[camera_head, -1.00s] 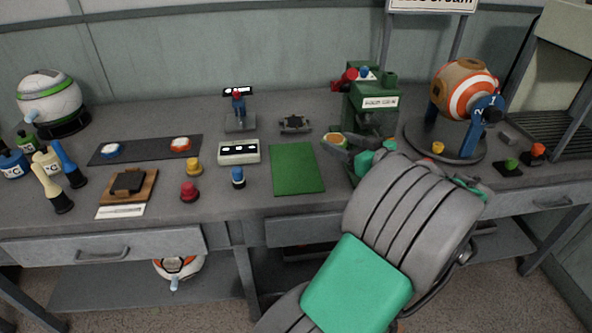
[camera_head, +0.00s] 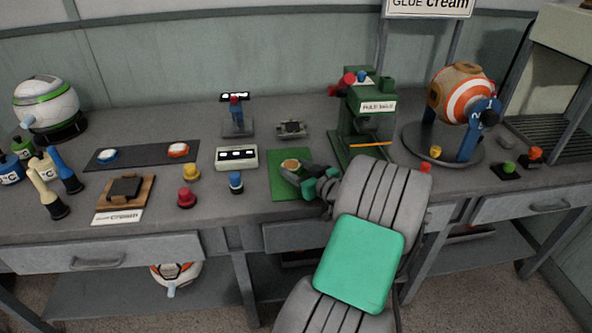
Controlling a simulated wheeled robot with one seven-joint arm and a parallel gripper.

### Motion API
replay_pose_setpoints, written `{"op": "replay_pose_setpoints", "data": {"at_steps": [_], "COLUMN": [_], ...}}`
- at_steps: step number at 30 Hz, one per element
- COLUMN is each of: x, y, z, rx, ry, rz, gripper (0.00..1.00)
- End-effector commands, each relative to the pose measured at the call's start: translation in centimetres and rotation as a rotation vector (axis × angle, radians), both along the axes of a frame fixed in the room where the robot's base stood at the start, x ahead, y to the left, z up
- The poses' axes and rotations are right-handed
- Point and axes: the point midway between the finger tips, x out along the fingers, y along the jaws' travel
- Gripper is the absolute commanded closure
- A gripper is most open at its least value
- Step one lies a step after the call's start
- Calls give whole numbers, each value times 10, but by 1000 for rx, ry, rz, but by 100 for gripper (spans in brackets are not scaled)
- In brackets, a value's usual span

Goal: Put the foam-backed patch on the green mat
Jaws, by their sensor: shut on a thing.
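The green mat (camera_head: 279,186) lies flat on the bench, left of the green press. My gripper (camera_head: 291,168) is over the right part of the mat and hides some of it. It is shut on a small round tan-topped piece with a green edge, the foam-backed patch (camera_head: 291,164). I cannot tell whether the patch touches the mat or is held just above it. My arm reaches in from the lower right.
The green press (camera_head: 360,120) stands right of the mat, with an orange strip at its base. A white box (camera_head: 236,157) and a blue-topped button (camera_head: 236,182) are left of the mat. A striped ball (camera_head: 464,93) stands on a round base at right.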

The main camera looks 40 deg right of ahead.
Motion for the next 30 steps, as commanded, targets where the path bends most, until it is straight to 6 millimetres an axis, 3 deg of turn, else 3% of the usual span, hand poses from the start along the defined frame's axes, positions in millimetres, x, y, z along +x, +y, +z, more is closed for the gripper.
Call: {"op": "replay_pose_setpoints", "data": {"at_steps": [6,7,14,24,30], "x": [0,0,0,0,-42], "y": [0,0,0,0,2], "z": [-5,-4,-3,4,9], "rx": [1,1,1,1,0], "ry": [0,0,1,1,1], "rz": [0,0,0,0,-8], "gripper": [84,43,24,23,23]}}
